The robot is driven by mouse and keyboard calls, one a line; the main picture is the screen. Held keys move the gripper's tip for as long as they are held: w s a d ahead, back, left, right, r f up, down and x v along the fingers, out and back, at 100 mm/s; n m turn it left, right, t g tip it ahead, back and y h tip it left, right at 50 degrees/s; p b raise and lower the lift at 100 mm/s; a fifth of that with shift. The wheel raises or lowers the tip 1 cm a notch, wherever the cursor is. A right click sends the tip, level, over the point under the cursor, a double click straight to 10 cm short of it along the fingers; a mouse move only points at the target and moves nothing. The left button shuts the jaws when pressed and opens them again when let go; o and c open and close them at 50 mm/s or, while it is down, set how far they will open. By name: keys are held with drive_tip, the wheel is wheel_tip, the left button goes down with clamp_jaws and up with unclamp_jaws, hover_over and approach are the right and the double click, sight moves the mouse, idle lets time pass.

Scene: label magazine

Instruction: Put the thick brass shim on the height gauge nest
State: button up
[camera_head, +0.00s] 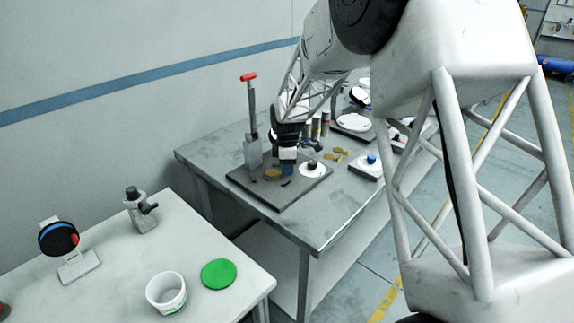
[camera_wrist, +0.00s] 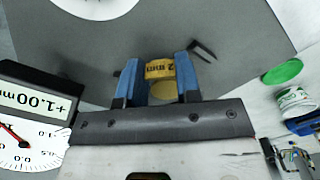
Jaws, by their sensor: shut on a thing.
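My gripper (camera_head: 288,171) is low over the dark plate (camera_head: 278,201), beside the upright height gauge (camera_head: 253,150). In the wrist view its two blue fingers (camera_wrist: 159,82) are shut on a brass piece marked "2 mm" (camera_wrist: 159,69). A round gold surface (camera_wrist: 162,90) shows below that mark; I cannot tell whether it is the same piece. In the head view a brass disc (camera_head: 272,174) shows just left of the fingers. The gauge's display (camera_wrist: 38,100) reads +1.00 mm. I cannot make out the nest, or whether the held piece touches anything.
A white disc with a black knob (camera_head: 312,170) is right of my gripper. Several loose brass pieces (camera_head: 340,154) lie beyond it. A white tub (camera_head: 166,292) and a green disc (camera_head: 218,274) are on the near white table. A small black bracket (camera_wrist: 203,51) lies near the fingers.

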drive_tip(key=shift+f, duration=0.6)
idle(0.7)
drive_tip(key=o, duration=1.1)
drive_tip(key=shift+c, duration=0.2)
drive_tip(key=shift+r, duration=3.95)
drive_tip(key=shift+r, duration=0.1)
